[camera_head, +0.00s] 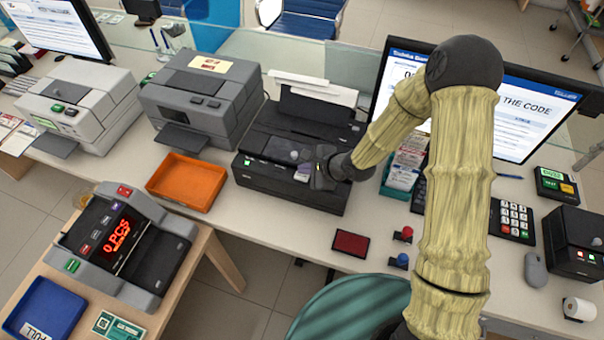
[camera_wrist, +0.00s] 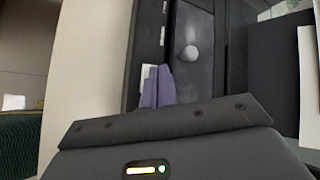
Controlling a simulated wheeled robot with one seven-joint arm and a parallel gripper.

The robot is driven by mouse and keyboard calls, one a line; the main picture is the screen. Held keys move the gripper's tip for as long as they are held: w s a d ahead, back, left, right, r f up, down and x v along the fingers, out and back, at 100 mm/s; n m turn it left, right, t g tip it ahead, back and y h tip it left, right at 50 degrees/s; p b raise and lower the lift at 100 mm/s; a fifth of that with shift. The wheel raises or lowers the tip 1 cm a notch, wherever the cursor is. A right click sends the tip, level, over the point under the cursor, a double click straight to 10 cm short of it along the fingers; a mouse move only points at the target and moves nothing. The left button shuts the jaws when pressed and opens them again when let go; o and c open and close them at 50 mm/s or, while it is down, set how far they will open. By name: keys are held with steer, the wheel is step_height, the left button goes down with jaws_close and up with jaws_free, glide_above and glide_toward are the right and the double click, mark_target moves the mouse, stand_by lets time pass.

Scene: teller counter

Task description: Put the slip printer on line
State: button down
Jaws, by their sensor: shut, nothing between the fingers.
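The slip printer is the black printer (camera_head: 285,187) in the middle of the counter, with paper standing in its back slot. A small green light shows at the left of its front edge. In the wrist view its dark top (camera_wrist: 197,50) carries a round grey knob (camera_wrist: 189,53). My gripper (camera_head: 303,172) is at the printer's front right, over the strip of small pale keys. In the wrist view my gripper's purple-grey fingers (camera_wrist: 157,85) are together and empty, beside a white key (camera_wrist: 146,74). The fingers partly hide that key; I cannot tell whether they touch it.
A grey machine (camera_head: 200,100) stands left of the printer, with an orange tray (camera_head: 187,182) in front. A monitor (camera_head: 530,105) and keypad (camera_head: 512,221) are to the right.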

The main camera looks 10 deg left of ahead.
mark_target(306, 177)
step_height(306, 177, up, 5)
steer(key=p, duration=0.5)
stand_by(0.9)
